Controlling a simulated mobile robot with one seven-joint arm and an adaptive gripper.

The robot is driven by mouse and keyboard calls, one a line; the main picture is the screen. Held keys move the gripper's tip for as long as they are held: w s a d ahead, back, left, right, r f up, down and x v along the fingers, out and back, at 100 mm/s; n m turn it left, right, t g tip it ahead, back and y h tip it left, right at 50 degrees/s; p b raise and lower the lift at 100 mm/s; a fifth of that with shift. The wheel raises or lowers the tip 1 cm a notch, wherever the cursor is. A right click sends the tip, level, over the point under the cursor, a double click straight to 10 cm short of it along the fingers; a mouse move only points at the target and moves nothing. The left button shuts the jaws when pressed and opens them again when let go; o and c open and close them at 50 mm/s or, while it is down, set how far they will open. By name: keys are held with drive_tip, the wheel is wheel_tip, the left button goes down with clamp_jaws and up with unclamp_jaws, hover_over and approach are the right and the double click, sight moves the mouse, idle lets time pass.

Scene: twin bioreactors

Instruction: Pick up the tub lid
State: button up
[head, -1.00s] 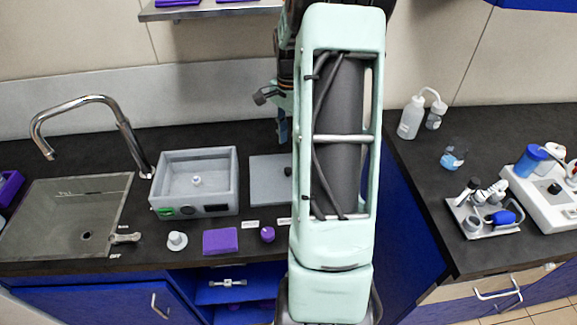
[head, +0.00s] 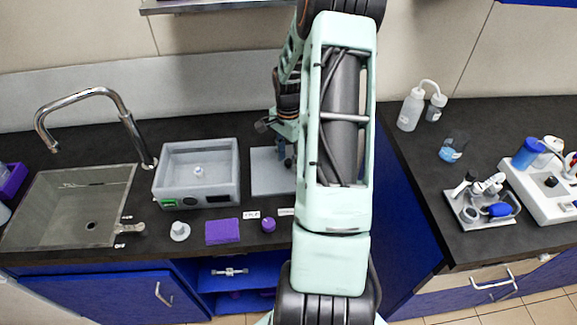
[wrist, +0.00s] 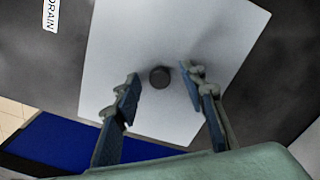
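The tub lid (head: 268,178) is a flat grey plate lying on the dark counter, just right of the grey tub (head: 165,188). My arm hides its right part in the head view. In the wrist view the lid (wrist: 135,35) fills the middle, with a round dark knob (wrist: 160,77) on it. My gripper (wrist: 161,76) is open and empty, with one blue-padded finger on each side of the knob and visible gaps to it. The gripper's height above the lid is hard to tell. In the head view it is partly hidden behind my arm.
The sink (head: 75,210) and faucet (head: 95,95) are at the left. A purple block (head: 222,231), a small white piece (head: 180,231) and a purple knob (head: 268,225) sit along the counter's front. Bottles and a tool tray (head: 480,210) stand on the right counter.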

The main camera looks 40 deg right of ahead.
clamp_jaws()
drive_tip(key=shift+r, duration=0.15)
idle(0.4)
